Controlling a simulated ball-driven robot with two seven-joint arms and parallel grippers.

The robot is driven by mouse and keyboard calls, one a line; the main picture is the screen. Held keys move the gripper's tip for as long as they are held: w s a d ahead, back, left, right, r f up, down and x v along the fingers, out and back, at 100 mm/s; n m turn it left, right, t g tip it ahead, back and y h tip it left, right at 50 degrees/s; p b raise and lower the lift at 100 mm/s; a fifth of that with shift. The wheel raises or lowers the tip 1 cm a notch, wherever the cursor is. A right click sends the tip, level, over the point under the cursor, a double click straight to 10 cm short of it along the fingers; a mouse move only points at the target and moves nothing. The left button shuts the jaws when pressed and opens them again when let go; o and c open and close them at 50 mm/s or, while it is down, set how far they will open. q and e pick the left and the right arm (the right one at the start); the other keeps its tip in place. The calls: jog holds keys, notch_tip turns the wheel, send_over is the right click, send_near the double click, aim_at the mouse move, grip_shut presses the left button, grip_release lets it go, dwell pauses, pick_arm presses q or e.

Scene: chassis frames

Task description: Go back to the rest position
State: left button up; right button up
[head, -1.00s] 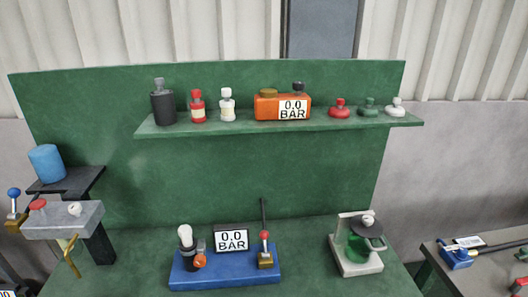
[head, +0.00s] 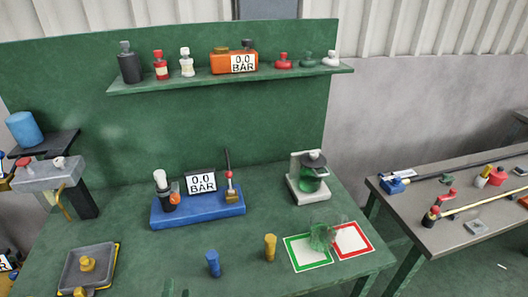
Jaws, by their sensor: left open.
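The rest position is not marked by any object. Two faint narrow tips at the bottom edge of the head view are all that may be my left gripper (head: 176,289); they stand apart with nothing visible between them. They are low in front of the green bench (head: 130,235), left of the blue peg (head: 213,263). The rest of that gripper and its arm are hidden below the picture. My right gripper does not show.
On the bench stand a blue gauge base (head: 198,209), a yellow peg (head: 270,248), a grey tray (head: 70,277), a clear green vessel (head: 321,236) on green and red framed mats, and a white stand (head: 307,193). A shelf (head: 150,85) hangs behind. A second table (head: 430,225) stands right.

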pick_arm(q)
jog(key=d+r+m+g+h, duration=0.2)
jog(key=d+m+h, duration=0.25)
jog(key=m, duration=0.65)
jog(key=d+r+m+g+h, duration=0.25)
jog(key=d+m+h, duration=0.2)
jog(key=m, duration=0.75)
jog(key=s+a+m+g+y, duration=0.3)
jog(key=s+a+m+y, duration=0.15)
jog(key=a, duration=0.55)
jog(key=s+a+m+g+y, duration=0.4)
jog(key=a+y, duration=0.2)
jog(key=a, duration=0.3)
jog(key=s+d+f+g+h+b, duration=0.1)
jog(key=s+d+f+h+b, duration=0.1)
jog(key=f, duration=1.3)
jog(key=s+d+f+g+h+b, duration=0.1)
jog(key=s+d+f+g+b, duration=0.1)
jog(key=f, duration=1.3)
jog(key=s+f+n+g+h+b, duration=0.1)
jog(key=s+f+n+g+b, duration=0.2)
jog(key=s+f, duration=1.6)
jog(key=shift+s+h, duration=0.35)
jog(key=shift+s, duration=0.4)
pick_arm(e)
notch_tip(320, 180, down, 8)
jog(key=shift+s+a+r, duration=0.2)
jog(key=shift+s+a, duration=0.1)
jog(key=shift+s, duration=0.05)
